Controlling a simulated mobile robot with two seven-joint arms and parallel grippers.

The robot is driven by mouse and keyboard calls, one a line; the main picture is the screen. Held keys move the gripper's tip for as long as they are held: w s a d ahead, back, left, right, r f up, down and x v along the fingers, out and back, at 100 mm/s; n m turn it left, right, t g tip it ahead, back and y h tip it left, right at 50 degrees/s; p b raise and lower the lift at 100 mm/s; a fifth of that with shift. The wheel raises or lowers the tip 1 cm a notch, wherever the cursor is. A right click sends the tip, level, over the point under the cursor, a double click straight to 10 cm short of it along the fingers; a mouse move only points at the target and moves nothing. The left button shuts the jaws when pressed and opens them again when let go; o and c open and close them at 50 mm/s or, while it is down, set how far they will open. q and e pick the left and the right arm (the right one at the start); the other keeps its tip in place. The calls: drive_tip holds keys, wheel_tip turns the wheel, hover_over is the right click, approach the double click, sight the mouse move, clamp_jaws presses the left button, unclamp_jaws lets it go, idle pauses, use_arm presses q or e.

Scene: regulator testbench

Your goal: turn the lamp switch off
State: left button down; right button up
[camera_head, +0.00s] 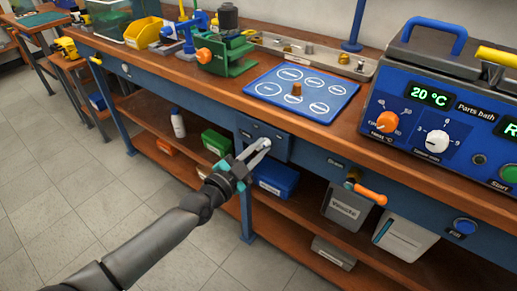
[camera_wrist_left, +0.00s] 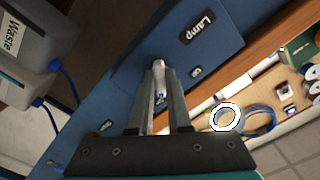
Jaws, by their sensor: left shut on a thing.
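The blue lamp switch panel (camera_wrist_left: 225,55) fills the middle of the left wrist view and carries a dark "Lamp" label (camera_wrist_left: 200,28). The switch's small light-coloured lever (camera_wrist_left: 160,82) is between my left gripper's fingertips, and the fingers hide part of it. In the head view the panel (camera_head: 282,149) is on the bench's front, below the blue mat. My left gripper (camera_head: 261,147) is at the panel, shut on the lever. Smaller labels lie beside the lever, too small to read. My right gripper is in neither view.
The bench top (camera_head: 225,75) overhangs the panel. An orange valve handle (camera_head: 370,194), a grey Waste container (camera_head: 347,207) and a blue bin (camera_head: 275,178) are close to the right and below. The floor (camera_head: 80,210) in front is clear.

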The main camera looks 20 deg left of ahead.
use_arm(q)
drive_tip(key=shift+n, duration=0.7)
drive_tip(key=shift+n+p, duration=0.55)
drive_tip(key=shift+n, duration=0.65)
drive_tip(key=n, duration=0.3)
drive_tip(key=shift+n+p, duration=0.35)
drive_tip(key=shift+n, duration=0.05)
drive_tip(key=n, duration=0.3)
drive_tip(key=shift+n, duration=0.3)
drive_tip(key=n, duration=0.4)
drive_tip(key=shift+s+d+n, duration=0.1)
drive_tip(key=shift+n, duration=0.2)
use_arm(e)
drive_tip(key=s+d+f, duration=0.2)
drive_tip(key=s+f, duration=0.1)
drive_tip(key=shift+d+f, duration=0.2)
use_arm(q)
drive_tip(key=c, duration=0.9)
unclamp_jaws()
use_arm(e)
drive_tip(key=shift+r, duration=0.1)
